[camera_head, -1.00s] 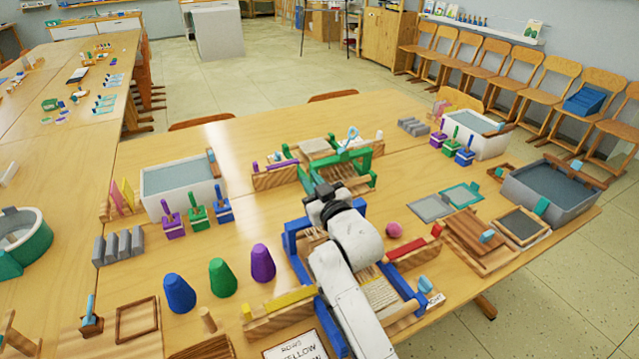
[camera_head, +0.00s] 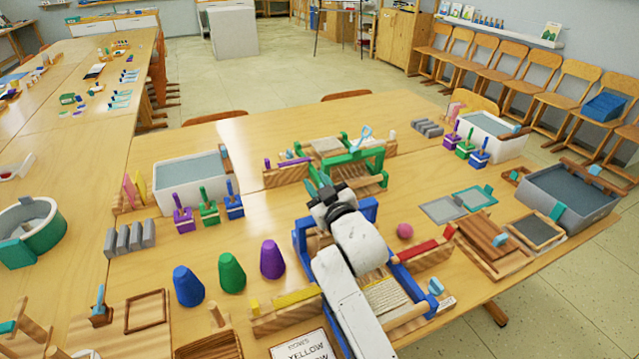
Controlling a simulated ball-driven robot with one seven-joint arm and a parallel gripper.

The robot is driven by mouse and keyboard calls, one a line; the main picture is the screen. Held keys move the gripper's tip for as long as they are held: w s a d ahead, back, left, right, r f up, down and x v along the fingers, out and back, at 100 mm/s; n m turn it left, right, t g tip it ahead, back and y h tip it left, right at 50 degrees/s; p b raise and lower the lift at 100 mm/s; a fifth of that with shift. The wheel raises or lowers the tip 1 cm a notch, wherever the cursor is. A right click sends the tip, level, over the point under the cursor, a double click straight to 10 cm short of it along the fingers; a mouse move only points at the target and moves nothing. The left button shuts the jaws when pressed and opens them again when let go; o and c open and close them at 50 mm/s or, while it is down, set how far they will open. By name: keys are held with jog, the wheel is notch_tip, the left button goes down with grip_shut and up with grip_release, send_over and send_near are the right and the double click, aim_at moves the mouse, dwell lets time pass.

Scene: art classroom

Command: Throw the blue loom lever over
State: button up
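The blue loom (camera_head: 301,236) stands on the near table, with a blue frame and pale threads. My arm crosses over its middle and hides much of it. A small light-blue knob (camera_head: 436,287) shows at its near right corner; I cannot tell whether it is the lever. My gripper (camera_head: 319,181) is above the loom's far side, with teal fingertips close to the green loom (camera_head: 352,170). Nothing is visibly held, and the finger gap is too small to judge. The green loom has a light-blue looped handle (camera_head: 362,136) on top.
Blue (camera_head: 188,287), green (camera_head: 231,273) and purple (camera_head: 272,260) cones stand left of the blue loom. A white tub (camera_head: 190,181) stands at back left.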

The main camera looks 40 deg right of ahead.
jog(key=shift+o, duration=1.1)
jog(key=shift+s+d, duration=0.1)
jog(key=shift+s, duration=0.05)
jog(key=b+v, duration=0.1)
jog(key=v, duration=0.9)
jog(key=shift+s+b, duration=0.3)
jog(key=shift+b, duration=0.05)
